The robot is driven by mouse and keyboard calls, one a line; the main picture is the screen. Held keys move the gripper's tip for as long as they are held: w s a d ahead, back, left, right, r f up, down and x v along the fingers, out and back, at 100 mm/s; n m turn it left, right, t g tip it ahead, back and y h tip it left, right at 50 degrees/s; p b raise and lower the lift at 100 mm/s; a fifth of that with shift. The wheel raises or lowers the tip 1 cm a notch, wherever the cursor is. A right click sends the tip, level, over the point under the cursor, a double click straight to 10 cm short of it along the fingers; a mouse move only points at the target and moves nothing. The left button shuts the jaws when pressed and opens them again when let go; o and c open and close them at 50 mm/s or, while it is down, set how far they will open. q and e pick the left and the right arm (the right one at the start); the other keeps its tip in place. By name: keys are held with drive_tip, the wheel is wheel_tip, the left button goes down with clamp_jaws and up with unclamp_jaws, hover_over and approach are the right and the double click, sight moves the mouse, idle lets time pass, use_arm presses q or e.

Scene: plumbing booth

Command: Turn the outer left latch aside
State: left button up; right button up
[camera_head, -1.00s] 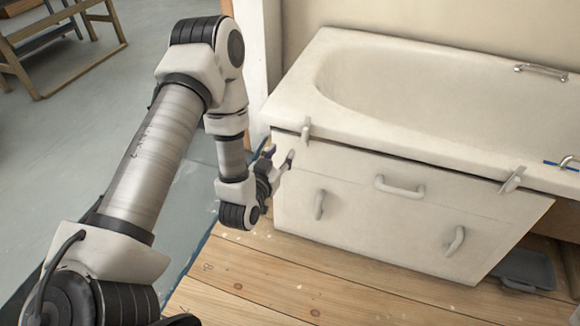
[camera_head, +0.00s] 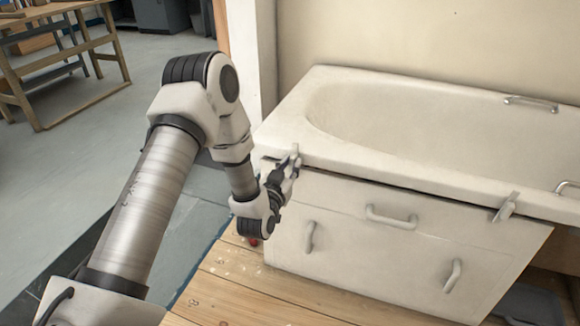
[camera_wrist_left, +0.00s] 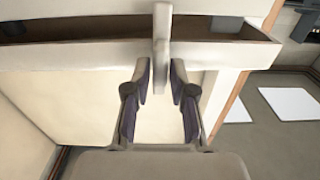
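The outer left latch (camera_head: 295,153) is a small pale bar at the bath rim, above the left end of the white front panel (camera_head: 340,235). It stands upright in the left wrist view (camera_wrist_left: 162,40). My left gripper (camera_head: 287,170) is at this latch; its dark-padded fingers (camera_wrist_left: 159,78) are apart, one on each side of the latch's lower end, with small gaps showing. In the head view the gripper partly hides the latch. The other latch (camera_head: 506,207) sits tilted at the panel's right. My right gripper is out of view.
The bathtub (camera_head: 420,120) stands against the wall. The panel has several handles, one (camera_head: 391,217) at top centre. A wooden bench (camera_head: 65,60) stands far left.

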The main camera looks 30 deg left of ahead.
use_arm(q)
clamp_jaws()
drive_tip(key=shift+r+m+p, duration=0.15)
drive_tip(key=shift+m+p, duration=0.55)
drive_tip(key=shift+p, duration=0.2)
drive_tip(key=m+p, duration=0.3)
drive_tip(key=p, duration=0.1)
drive_tip(key=m+p, duration=0.3)
drive_tip(key=m, duration=0.1)
drive_tip(key=m+p, duration=0.4)
drive_tip(key=shift+d+p, duration=0.25)
drive_tip(key=shift+p, duration=0.1)
drive_tip(key=shift+f+m+p, duration=0.2)
drive_tip(key=shift+m+p, duration=0.65)
drive_tip(key=shift+m, duration=0.35)
drive_tip(key=shift+f+m+p, duration=0.15)
drive_tip(key=shift+m+p, duration=0.7)
drive_tip(key=shift+m, duration=0.35)
